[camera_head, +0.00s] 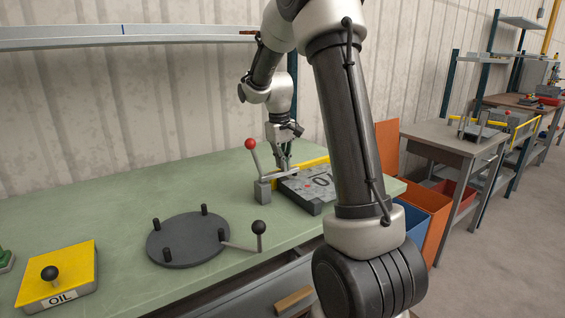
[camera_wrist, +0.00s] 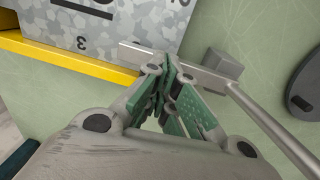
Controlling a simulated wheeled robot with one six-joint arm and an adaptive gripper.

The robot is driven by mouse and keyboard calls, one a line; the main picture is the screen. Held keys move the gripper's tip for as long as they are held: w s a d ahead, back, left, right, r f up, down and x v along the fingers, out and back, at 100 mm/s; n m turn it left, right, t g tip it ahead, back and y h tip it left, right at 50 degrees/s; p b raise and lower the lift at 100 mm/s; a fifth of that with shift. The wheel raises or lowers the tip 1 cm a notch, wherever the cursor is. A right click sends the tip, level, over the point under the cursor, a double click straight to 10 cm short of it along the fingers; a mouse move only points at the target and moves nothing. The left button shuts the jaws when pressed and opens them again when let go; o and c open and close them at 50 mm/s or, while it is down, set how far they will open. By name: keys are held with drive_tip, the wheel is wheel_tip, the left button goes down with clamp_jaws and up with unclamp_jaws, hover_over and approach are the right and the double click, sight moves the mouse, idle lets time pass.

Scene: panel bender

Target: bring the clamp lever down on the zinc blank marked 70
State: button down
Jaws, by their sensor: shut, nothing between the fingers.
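The zinc blank (camera_head: 322,181) is a mottled grey slab on the green bench, with dark markings that look like an upside-down 70. Its corner also fills the upper left of the wrist view (camera_wrist: 110,38). The clamp (camera_head: 263,190) stands at its left side, with a grey bar reaching to the blank's edge. The clamp lever (camera_head: 255,160) rises steeply from it to a red knob. In the wrist view the clamp bar (camera_wrist: 190,68) passes just beyond my fingertips. My gripper (camera_head: 284,168) is shut and empty, right of the lever and close above the bar; contact is unclear.
A dark round plate (camera_head: 187,240) with pegs and a black-knobbed lever (camera_head: 259,228) sits left in front. A yellow OIL box (camera_head: 58,275) is at the near left. A yellow strip (camera_wrist: 70,57) runs along the blank. Open green bench lies between.

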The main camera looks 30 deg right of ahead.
drive_tip(key=shift+r, duration=0.1)
wheel_tip(320, 180, up, 14)
drive_tip(key=shift+d, duration=0.15)
idle(0.5)
idle(0.4)
drive_tip(key=s+a+f+t, duration=0.1)
drive_tip(key=s+a, duration=0.2)
drive_tip(key=s, duration=0.6)
drive_tip(key=s+a+f+t, duration=0.1)
drive_tip(key=s+a+t, duration=0.1)
drive_tip(key=s, duration=0.7)
drive_tip(key=s+a+f+t+y, duration=0.1)
drive_tip(key=s+a, duration=0.3)
drive_tip(key=s, duration=0.6)
drive_tip(key=shift+f, duration=0.2)
drive_tip(key=shift+a, duration=0.15)
